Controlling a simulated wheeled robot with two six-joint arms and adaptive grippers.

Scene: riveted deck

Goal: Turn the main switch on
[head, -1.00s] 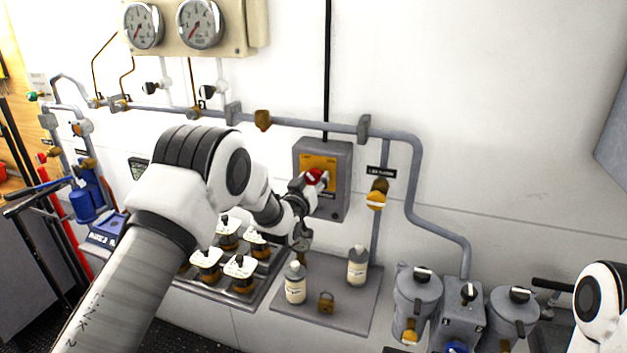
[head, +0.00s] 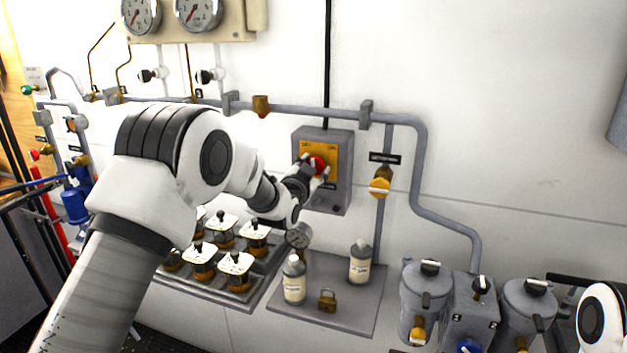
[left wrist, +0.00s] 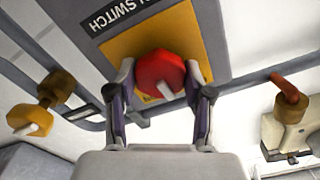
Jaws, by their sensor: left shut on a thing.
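The main switch is a grey wall box (head: 340,192) with a yellow plate and a red rotary knob (head: 318,165). In the left wrist view the red knob (left wrist: 160,75) sits on the yellow plate (left wrist: 206,38), under a dark label that reads "SWITCH". My left gripper (head: 318,172) is at the knob. In the left wrist view its two fingers (left wrist: 160,92) stand on either side of the knob, shut on it. A white pointer mark shows on the knob's face. The right gripper is not visible; only part of my right arm shows at the right edge.
A grey pipe (head: 300,112) runs above the box, and a yellow-handled valve (head: 380,187) is right of it. Below are a shelf (head: 345,318) with two bottles (head: 294,280) (head: 360,262) and a brass padlock (head: 327,300). Grey canisters (head: 425,297) stand at lower right.

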